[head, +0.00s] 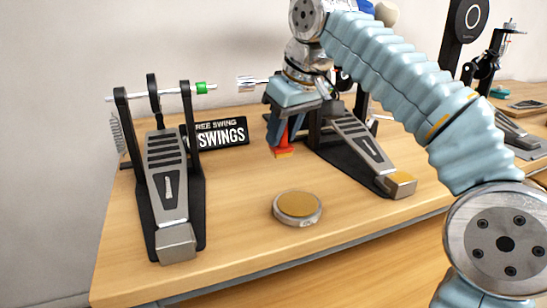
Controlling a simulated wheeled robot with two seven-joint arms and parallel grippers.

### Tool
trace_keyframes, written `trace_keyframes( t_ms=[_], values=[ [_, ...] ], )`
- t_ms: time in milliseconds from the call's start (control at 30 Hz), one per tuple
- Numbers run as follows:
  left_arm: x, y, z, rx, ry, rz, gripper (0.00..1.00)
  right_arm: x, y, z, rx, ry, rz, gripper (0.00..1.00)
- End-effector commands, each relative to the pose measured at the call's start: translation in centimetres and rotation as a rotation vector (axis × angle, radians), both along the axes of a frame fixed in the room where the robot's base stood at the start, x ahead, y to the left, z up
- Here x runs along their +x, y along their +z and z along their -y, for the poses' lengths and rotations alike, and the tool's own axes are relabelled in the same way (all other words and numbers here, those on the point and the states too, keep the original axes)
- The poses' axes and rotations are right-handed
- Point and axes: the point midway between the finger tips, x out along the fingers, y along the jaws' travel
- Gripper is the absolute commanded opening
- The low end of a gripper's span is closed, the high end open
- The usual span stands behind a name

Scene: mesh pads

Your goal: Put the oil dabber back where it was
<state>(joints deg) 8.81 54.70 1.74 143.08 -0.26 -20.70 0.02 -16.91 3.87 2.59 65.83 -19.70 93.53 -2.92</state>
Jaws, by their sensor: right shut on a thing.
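The dabber is over the table between the two pedals, and appears a little above the surface; the gap is hard to judge. A round, low metal dish with a tan pad (298,205) sits nearer the front edge, apart from the dabber. My left gripper is out of view.
A silver drum pedal (167,180) stands at left, another (358,145) just right of the gripper. A black "SWINGS" sign (221,134) stands behind. More pedals fill the far right. The wooden table (240,225) is clear around the dish.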

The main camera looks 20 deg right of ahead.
Motion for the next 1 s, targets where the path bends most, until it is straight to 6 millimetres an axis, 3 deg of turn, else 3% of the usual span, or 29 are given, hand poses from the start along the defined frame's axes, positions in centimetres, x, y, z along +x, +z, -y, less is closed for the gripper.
trace_keyframes(
  t_ms=[333, 500, 900, 933, 1000],
  values=[
    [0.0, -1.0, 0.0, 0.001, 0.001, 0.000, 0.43, 2.7, -3.9, -0.6, 0.000, 0.000, -0.002, 0.00],
    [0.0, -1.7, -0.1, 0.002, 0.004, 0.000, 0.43, 2.5, -6.1, -0.5, 0.001, 0.000, 0.000, 0.00],
    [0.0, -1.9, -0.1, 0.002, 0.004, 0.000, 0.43, 2.5, -6.6, -0.5, 0.001, 0.000, 0.001, 0.00],
    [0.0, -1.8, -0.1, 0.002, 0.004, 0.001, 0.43, 2.5, -6.4, -0.5, 0.001, 0.000, 0.001, 0.33],
    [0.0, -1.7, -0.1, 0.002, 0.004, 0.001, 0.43, 2.5, -6.4, -0.6, 0.001, 0.000, 0.001, 0.44]
  ],
)
